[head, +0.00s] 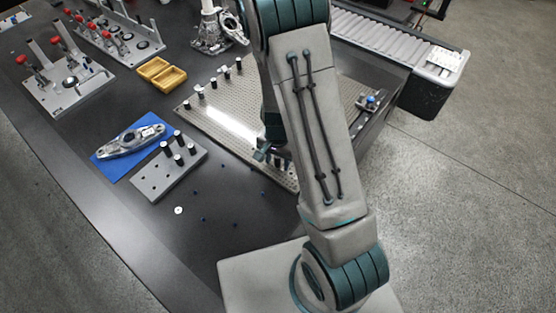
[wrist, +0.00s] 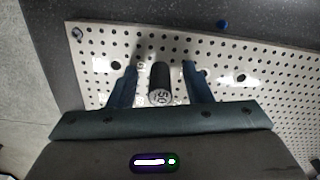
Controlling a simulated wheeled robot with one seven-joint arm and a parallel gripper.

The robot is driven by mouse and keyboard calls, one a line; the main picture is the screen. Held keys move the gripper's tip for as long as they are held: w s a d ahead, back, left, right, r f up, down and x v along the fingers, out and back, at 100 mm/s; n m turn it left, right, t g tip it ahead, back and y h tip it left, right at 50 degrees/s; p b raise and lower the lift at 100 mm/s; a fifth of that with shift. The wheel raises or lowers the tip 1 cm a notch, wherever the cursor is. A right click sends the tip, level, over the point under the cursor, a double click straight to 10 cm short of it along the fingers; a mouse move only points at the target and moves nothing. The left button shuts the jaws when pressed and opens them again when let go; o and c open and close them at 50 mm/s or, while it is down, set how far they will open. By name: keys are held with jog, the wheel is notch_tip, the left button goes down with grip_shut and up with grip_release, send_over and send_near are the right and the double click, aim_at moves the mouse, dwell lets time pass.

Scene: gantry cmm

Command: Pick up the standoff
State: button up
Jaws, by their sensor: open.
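The standoff (wrist: 160,80) is a short black cylinder with a pale end marked "50", in the middle of the wrist view over the perforated plate (wrist: 93,50). My gripper (wrist: 160,82) is open, with one blue finger on each side of the standoff. A gap shows between it and each finger. Whether the standoff touches the plate is hard to tell. In the head view my gripper (head: 268,153) is low over the near edge of the plate (head: 225,117), partly hidden by my arm, and the standoff there cannot be made out clearly.
Several black standoffs (head: 213,83) stand along the plate's far left edge. A grey block (head: 160,178) with black posts and a blue mat (head: 104,158) with a metal part lie to the left. Small blue pieces and a white disc (head: 178,210) lie on the dark table.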

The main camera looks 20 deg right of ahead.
grip_shut()
